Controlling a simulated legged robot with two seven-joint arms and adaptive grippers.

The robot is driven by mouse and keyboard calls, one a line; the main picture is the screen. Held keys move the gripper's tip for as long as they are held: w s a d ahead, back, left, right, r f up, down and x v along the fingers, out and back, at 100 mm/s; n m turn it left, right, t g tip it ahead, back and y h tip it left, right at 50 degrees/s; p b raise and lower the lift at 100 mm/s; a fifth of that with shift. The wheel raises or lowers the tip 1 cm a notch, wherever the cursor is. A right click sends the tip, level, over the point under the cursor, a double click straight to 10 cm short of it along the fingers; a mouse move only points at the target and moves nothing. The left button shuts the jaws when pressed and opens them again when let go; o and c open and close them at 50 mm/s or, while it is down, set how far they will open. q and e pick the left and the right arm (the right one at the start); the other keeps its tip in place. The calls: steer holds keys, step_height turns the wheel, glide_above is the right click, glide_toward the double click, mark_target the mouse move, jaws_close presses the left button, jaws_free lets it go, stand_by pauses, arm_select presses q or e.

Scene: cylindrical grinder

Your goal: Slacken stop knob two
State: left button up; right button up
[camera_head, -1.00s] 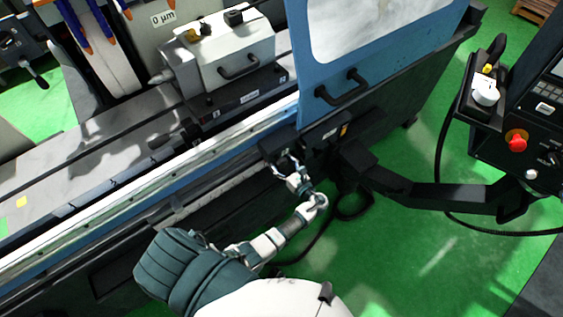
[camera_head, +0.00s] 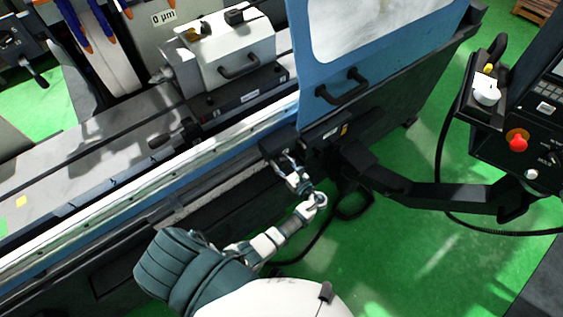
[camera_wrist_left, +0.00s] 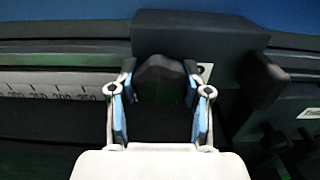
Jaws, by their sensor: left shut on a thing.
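The stop knob (camera_wrist_left: 160,80) is a dark, faceted knob on the front of a black stop block (camera_wrist_left: 200,38) in the left wrist view. My left gripper (camera_wrist_left: 160,100) has its blue-padded fingers on both sides of the knob and is shut on it. In the head view my left gripper (camera_head: 289,164) is at the black stop block (camera_head: 279,143) on the machine's front rail, and the knob is hidden there. No number shows on the knob. My right gripper is not in view.
A scale (camera_wrist_left: 50,85) runs left of the block. Another dark knob (camera_wrist_left: 262,80) sits close on the right. The blue door (camera_head: 388,50) with its handle (camera_head: 335,90) stands above. A black support arm (camera_head: 430,195) carries the control panel at right. Green floor is free below.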

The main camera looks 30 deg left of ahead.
arm_select(q)
steer(key=n, duration=0.3)
steer(key=shift+b, duration=0.4)
steer(key=n+b, duration=0.2)
steer(key=n, duration=0.4)
steer(key=shift+f+b, duration=0.15)
steer(key=shift+b, duration=0.2)
steer(key=n+b, duration=0.3)
steer(key=n, duration=0.2)
steer(key=shift+n, duration=0.3)
steer(key=shift+n+b, duration=0.35)
steer(key=shift+n, duration=0.15)
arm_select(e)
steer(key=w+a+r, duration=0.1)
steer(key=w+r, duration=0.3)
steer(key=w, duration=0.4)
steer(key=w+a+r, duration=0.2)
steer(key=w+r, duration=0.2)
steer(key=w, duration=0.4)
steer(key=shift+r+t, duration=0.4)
arm_select(q)
steer(key=o, duration=1.2)
